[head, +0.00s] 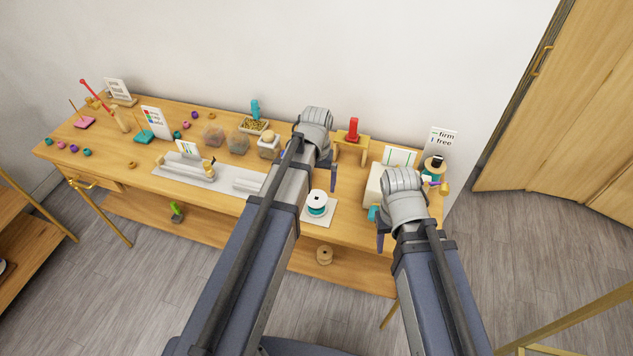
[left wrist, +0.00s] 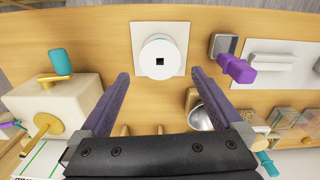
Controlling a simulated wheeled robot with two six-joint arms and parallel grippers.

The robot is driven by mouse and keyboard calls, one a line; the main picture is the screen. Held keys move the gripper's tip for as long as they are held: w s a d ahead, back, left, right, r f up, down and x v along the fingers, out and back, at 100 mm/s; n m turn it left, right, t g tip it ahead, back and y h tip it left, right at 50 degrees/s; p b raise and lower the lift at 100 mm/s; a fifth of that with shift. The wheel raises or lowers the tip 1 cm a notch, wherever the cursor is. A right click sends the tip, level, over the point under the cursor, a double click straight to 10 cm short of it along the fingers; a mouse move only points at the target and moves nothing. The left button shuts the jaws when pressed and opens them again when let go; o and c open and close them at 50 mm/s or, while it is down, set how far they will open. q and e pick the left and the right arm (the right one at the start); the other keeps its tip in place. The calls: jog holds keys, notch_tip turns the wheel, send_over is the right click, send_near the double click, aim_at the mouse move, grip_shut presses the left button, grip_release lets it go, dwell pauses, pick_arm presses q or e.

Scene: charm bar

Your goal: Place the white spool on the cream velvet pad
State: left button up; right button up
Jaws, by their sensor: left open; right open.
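The white spool (head: 317,197), with a teal band below its white top, stands upright on a pale cream square pad (head: 327,218) near the table's front edge. In the left wrist view the spool (left wrist: 158,72) shows from above with a dark square hole, and the pad (left wrist: 141,30) extends around it. My left gripper (left wrist: 160,74) is open, its fingers apart on either side of the spool's near end, with nothing held. In the head view its arm covers part of the table left of the spool. My right gripper (head: 380,232) is open by the cream box; its fingers are partly hidden.
A cream box (left wrist: 55,105) with a teal knob (left wrist: 60,61) stands to the right of the pad in the head view. A red stamp (head: 353,129) stands behind.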

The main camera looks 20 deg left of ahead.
pick_arm(q)
jog(key=s+d+r+m+y+p, duration=0.1)
jog(key=s+d+m, duration=0.3)
jog(key=s+d, duration=0.6)
jog(key=s+r, duration=0.1)
jog(key=s, duration=0.3)
jog(key=shift+s+d+r, duration=0.2)
jog(key=shift+d+r, duration=0.05)
jog(key=shift+r, duration=0.15)
pick_arm(e)
notch_tip(320, 180, up, 3)
jog(key=shift+f, duration=0.2)
pick_arm(q)
jog(key=shift+f, duration=0.1)
pick_arm(e)
jog(key=shift+f, duration=0.1)
